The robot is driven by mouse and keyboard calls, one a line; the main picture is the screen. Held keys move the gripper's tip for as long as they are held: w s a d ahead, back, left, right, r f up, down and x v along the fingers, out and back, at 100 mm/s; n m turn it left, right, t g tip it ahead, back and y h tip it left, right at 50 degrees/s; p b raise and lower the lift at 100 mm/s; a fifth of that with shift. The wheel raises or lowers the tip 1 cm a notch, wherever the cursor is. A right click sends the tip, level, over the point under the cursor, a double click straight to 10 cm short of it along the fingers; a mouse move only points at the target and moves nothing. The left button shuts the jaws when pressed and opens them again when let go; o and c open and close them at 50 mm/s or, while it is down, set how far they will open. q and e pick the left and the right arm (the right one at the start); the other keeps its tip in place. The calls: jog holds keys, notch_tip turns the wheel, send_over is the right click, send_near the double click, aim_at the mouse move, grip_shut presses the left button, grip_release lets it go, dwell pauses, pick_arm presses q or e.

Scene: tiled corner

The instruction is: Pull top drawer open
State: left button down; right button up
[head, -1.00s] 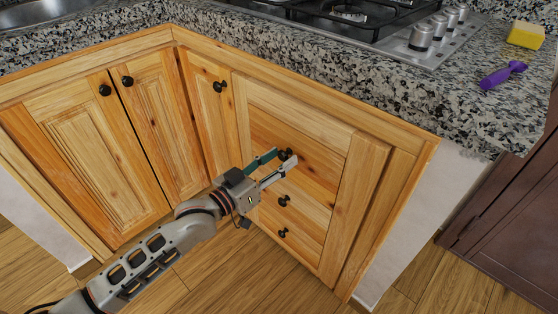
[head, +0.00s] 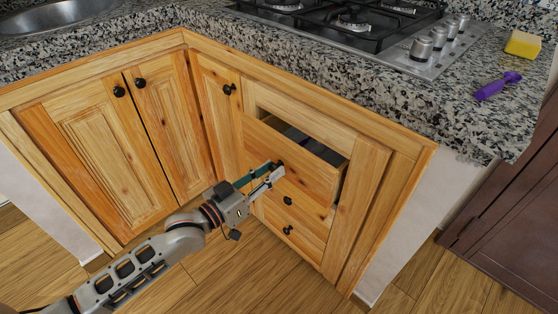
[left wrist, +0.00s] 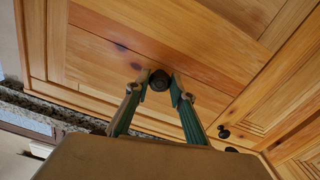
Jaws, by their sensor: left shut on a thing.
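The top drawer (head: 305,163) of the wooden corner cabinet is partly open, and a dark gap shows behind its front. My left gripper (head: 268,175) is at the drawer front, shut on its round black knob (head: 278,167). In the left wrist view the two fingers (left wrist: 161,88) sit on either side of the knob (left wrist: 160,78), in front of the drawer front (left wrist: 105,48). My right gripper is in neither view.
Below are closed drawers with black knobs (head: 288,201). Closed cabinet doors (head: 95,140) stand to the left. A granite counter (head: 430,100) above bears a gas hob (head: 370,30), a yellow sponge (head: 522,44) and a purple-handled tool (head: 495,87). Wooden floor (head: 225,270) lies clear in front.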

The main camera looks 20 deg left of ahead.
pick_arm(q)
jog(key=v, duration=0.2)
jog(key=r+p+v, duration=0.1)
jog(key=v, duration=0.2)
jog(key=shift+p, duration=0.3)
jog(key=f+p+v, duration=0.1)
jog(key=p+v, duration=0.4)
jog(key=v, duration=1.7)
jog(key=shift+s, duration=0.25)
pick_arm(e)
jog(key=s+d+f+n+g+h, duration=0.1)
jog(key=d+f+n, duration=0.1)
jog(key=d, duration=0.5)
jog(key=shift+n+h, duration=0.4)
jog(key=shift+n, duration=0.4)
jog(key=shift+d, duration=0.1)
pick_arm(q)
jog(key=c, duration=1.7)
grip_release()
